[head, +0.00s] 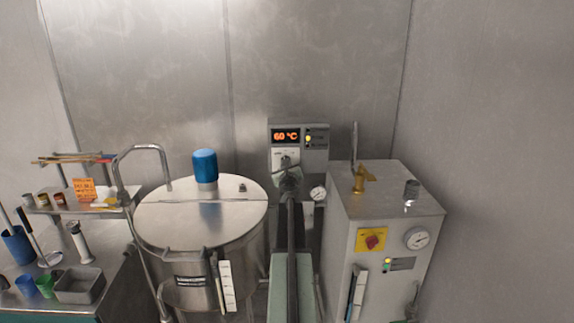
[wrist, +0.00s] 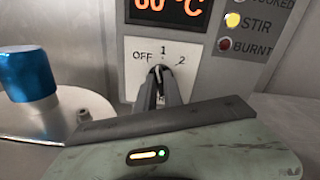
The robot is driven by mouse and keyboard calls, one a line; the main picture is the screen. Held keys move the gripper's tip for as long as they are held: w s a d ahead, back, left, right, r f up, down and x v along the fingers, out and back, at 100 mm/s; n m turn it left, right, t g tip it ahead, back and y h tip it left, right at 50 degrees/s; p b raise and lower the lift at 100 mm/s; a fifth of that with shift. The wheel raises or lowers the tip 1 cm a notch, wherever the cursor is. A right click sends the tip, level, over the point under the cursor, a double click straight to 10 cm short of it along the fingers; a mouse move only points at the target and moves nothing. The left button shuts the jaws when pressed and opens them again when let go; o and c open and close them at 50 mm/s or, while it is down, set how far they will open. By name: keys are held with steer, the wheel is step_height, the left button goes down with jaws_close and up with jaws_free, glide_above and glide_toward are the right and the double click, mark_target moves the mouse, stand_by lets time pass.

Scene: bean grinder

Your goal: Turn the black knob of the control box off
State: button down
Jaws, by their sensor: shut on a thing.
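The control box (head: 276,127) is on the back wall in the head view, with an orange display reading 60 °C. In the wrist view its white dial plate (wrist: 135,73) is marked OFF, 1 and 2. The black knob (wrist: 157,69) is mostly hidden between my fingers below the 1; it seems to point near 1, but its exact angle is hard to tell. My gripper (wrist: 158,84) is shut on the knob. In the head view my gripper (head: 288,172) is at the dial, at the end of my arm.
The yellow STIR lamp (wrist: 233,20) looks lit. A steel kettle (head: 160,222) with a blue cap (head: 205,166) stands left of my arm. A steel cabinet (head: 376,222) with a gauge and red switch stands to the right. A side table (head: 100,255) with cups is far left.

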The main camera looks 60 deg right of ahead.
steer(key=n, duration=0.5)
steer(key=shift+w+a, duration=0.1)
steer(key=shift+a, duration=0.1)
stand_by(0.5)
steer(key=c, duration=1.5)
jaws_free()
steer(key=shift+a, duration=0.1)
steer(key=shift+o, duration=0.2)
steer(key=v, duration=0.7)
steer(key=shift+s+a, duration=0.2)
steer(key=shift+s, duration=0.05)
